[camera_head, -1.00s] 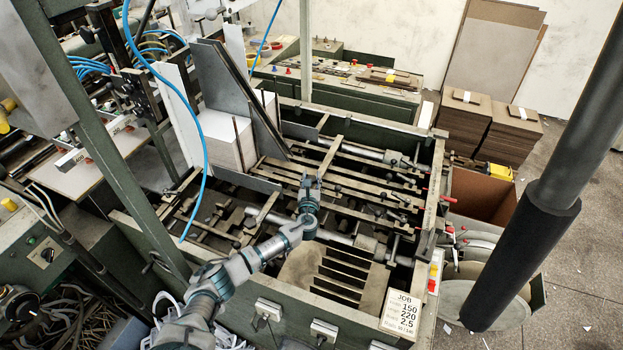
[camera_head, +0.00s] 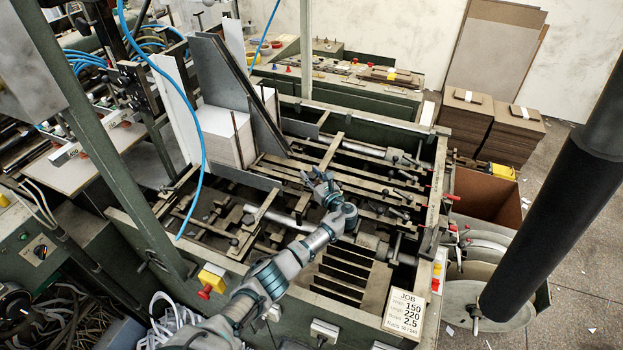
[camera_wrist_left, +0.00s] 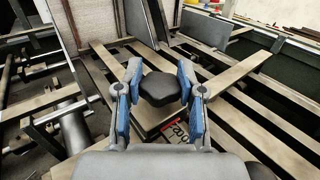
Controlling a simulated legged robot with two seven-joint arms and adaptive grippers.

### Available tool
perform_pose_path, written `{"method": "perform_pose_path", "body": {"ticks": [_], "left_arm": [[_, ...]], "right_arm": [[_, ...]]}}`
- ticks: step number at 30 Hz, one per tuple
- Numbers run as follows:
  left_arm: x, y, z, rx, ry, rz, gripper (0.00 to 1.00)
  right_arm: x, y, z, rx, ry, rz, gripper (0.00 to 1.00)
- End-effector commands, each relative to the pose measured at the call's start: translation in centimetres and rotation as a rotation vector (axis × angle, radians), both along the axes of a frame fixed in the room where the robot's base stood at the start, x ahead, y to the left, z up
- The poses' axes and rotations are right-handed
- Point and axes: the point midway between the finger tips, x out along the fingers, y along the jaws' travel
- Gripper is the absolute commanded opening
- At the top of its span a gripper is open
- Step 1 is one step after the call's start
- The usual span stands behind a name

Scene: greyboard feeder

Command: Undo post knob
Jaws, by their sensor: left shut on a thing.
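The black faceted post knob (camera_wrist_left: 160,88) shows in the middle of the wrist view, between the two blue-padded fingers of my left gripper (camera_wrist_left: 158,84). The gripper is shut on it. A tan plate with a red and white label (camera_wrist_left: 176,131) lies below the knob, partly hidden by my fingers and hand. In the head view my left gripper (camera_head: 324,184) is over the slatted feeder bed, in front of the paper stack. The knob is too small to make out there. My right gripper is not in view.
The white paper stack (camera_head: 222,135) and tall grey guide plates (camera_head: 232,85) stand behind and left of my gripper. A blue hose (camera_head: 199,110) hangs at the left. Metal bars (camera_head: 375,185) fill the feeder bed. A thick dark cylinder (camera_head: 560,200) crosses the right side.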

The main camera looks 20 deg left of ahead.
Motion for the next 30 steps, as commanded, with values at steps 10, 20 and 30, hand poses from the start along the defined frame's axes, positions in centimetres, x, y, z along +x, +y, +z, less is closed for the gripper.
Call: {"method": "perform_pose_path", "body": {"ticks": [10,20,30], "left_arm": [[0.1,-0.1,0.22,0.0,-0.004,0.037,0.04],[0.12,-0.11,0.27,0.0,-0.004,0.036,0.58],[0.05,-0.03,0.23,0.0,-0.002,0.037,0.65]], "right_arm": [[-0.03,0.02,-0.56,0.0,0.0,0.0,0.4],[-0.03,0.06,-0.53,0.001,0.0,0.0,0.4],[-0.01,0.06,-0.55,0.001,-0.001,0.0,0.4]]}}
